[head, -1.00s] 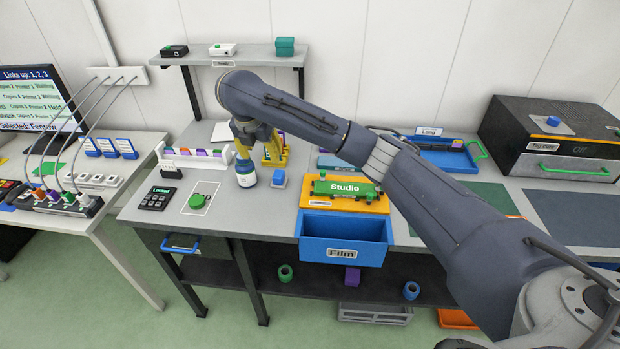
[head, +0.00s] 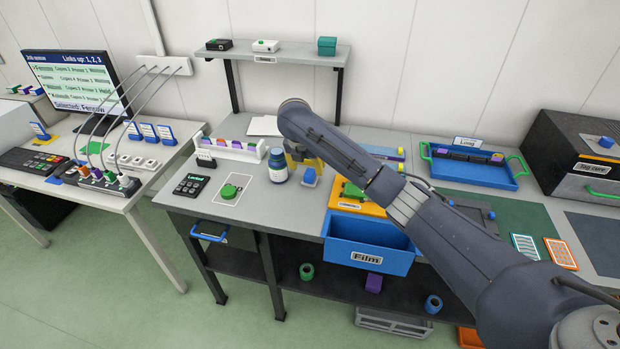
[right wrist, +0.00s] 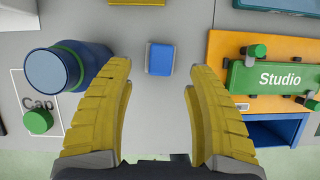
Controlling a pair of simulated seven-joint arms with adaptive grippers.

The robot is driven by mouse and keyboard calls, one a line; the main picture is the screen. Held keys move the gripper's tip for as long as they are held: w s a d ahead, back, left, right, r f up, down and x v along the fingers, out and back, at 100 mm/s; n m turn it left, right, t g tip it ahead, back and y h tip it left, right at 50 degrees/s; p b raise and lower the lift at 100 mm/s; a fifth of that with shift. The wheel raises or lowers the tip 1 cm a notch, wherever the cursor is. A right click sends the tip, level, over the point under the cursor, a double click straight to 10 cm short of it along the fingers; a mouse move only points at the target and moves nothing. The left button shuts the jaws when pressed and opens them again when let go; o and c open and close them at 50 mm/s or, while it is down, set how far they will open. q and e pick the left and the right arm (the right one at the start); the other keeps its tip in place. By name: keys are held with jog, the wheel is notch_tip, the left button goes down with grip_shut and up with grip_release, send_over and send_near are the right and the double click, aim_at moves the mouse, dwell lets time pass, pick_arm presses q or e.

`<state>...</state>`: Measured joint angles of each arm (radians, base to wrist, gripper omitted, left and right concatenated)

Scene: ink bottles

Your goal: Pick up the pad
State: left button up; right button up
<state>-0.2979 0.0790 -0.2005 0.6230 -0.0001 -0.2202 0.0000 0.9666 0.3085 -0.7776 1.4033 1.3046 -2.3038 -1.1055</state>
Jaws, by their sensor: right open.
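A small blue square block (head: 310,177) on a pale base stands on the grey bench, right of a dark blue bottle (head: 278,165). It is the likeliest pad, though no label shows. In the right wrist view the block (right wrist: 161,59) lies ahead, between the lines of my yellow fingers, touching neither. My right gripper (right wrist: 159,78) is open and empty. In the head view its yellow fingers (head: 303,152) show partly, behind the block and bottle in the picture, with my arm hiding the rest. My left gripper is not in view.
The bottle (right wrist: 67,70) stands close to my left-hand finger in the wrist view. A green Studio piece (right wrist: 272,78) on an orange board (right wrist: 222,50) lies to the right. The blue Film bin (head: 368,245) hangs at the front edge.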

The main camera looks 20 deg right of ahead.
aim_at(310, 172)
jog(key=shift+x, duration=3)
jog(key=shift+r, duration=0.1)
jog(key=c, duration=1.2)
